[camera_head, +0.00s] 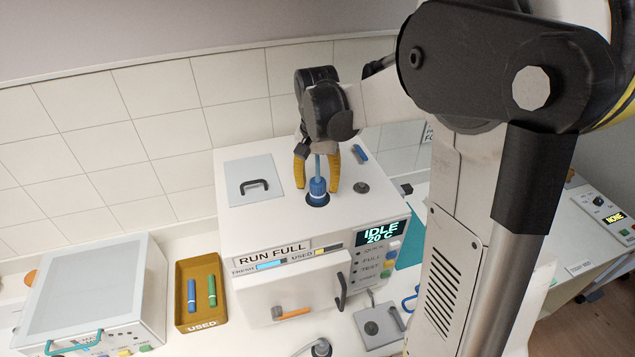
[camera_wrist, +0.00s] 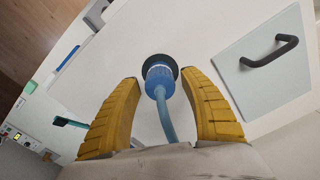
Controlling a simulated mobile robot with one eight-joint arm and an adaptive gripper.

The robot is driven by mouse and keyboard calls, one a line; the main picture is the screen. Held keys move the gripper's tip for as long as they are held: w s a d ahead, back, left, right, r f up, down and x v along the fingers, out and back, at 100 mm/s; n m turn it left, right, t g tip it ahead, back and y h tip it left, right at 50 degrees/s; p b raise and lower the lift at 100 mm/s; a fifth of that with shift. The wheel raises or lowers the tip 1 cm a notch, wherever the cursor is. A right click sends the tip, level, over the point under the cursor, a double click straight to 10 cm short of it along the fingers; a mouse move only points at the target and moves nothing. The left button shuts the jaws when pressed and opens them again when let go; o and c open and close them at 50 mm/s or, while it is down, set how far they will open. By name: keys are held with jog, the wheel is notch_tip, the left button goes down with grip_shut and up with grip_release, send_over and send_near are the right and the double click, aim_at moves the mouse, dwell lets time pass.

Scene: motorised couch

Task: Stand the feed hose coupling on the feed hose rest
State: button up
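A blue coupling (camera_head: 318,188) stands upright in a dark round ring on top of the white machine; I take it for the feed hose coupling. In the wrist view the coupling (camera_wrist: 159,74) has a blue hose running from it towards my gripper. My gripper (camera_head: 316,184) is over it, its yellow fingers open on either side. The wrist view shows my gripper (camera_wrist: 160,78) with a gap between each finger and the coupling. I cannot tell surely which thing is the feed hose rest; a small dark disc (camera_head: 361,187) lies on the machine top, right of the coupling.
A lid with a black handle (camera_head: 252,184) is left of the coupling. A blue piece (camera_head: 360,153) lies at the back right of the machine top. Below are a brown USED tray (camera_head: 203,318), a hose end (camera_head: 320,347) and a grey pad (camera_head: 372,328).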

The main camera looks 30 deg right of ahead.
aim_at(317, 183)
notch_tip(317, 183, up, 11)
jog(key=s+a+f+n+t, duration=0.2)
jog(key=s+a+n+t, duration=0.1)
jog(key=s+a, duration=0.2)
jog(key=s+a+f+n+t, duration=0.2)
jog(key=s+a+n+t, duration=0.2)
jog(key=s, duration=0.6)
jog(key=shift+s+a+n, duration=0.3)
jog(key=shift+a, duration=0.35)
dwell(0.4)
